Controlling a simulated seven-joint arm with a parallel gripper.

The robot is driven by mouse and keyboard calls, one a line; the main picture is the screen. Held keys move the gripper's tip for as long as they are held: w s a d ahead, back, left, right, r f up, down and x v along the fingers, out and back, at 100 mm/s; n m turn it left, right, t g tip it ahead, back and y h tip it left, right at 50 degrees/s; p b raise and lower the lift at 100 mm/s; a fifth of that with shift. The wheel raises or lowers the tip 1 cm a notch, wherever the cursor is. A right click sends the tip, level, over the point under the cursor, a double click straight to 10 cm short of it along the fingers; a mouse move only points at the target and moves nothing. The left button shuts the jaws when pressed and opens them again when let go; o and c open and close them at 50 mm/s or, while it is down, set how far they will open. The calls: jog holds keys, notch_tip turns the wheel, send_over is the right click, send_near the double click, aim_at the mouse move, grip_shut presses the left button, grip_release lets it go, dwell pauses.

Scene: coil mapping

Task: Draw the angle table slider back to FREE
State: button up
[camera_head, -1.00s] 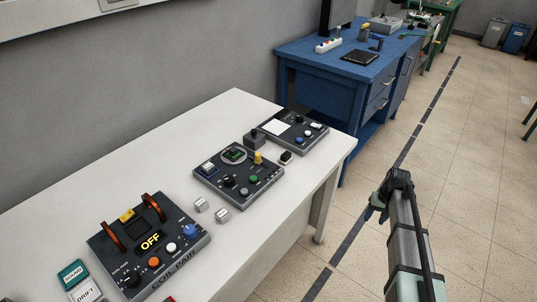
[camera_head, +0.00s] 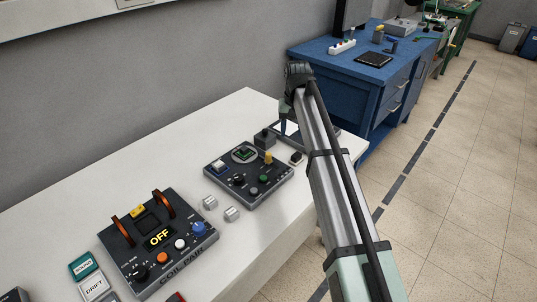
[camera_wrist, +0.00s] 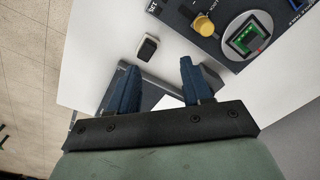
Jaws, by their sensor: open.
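The likely angle table is the middle dark panel (camera_head: 262,196), with a round plate (camera_head: 244,154), a yellow knob (camera_head: 269,157), a black knob and several buttons. In the wrist view, the yellow knob (camera_wrist: 204,26) and the round plate with a green chip (camera_wrist: 248,38) are at the upper right. I cannot make out the slider's position or a FREE label. My gripper (camera_wrist: 160,66) is open and empty, its blue fingers apart. In the head view it hangs over the far end of the bench, beyond the middle panel and apart from it.
A far dark panel (camera_wrist: 152,97) lies under my fingers, mostly hidden. A small black-topped block (camera_wrist: 147,47) and a dark box (camera_head: 264,139) stand nearby. Small grey cubes (camera_head: 231,214) and the OFF coil panel (camera_head: 158,250) are nearer on the white bench (camera_head: 90,190).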

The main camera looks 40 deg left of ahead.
notch_tip(320, 180, up, 3)
send_over(268, 153)
notch_tip(268, 153, down, 13)
jog(key=shift+d+f, duration=0.1)
dwell(0.4)
grip_shut()
dwell(0.4)
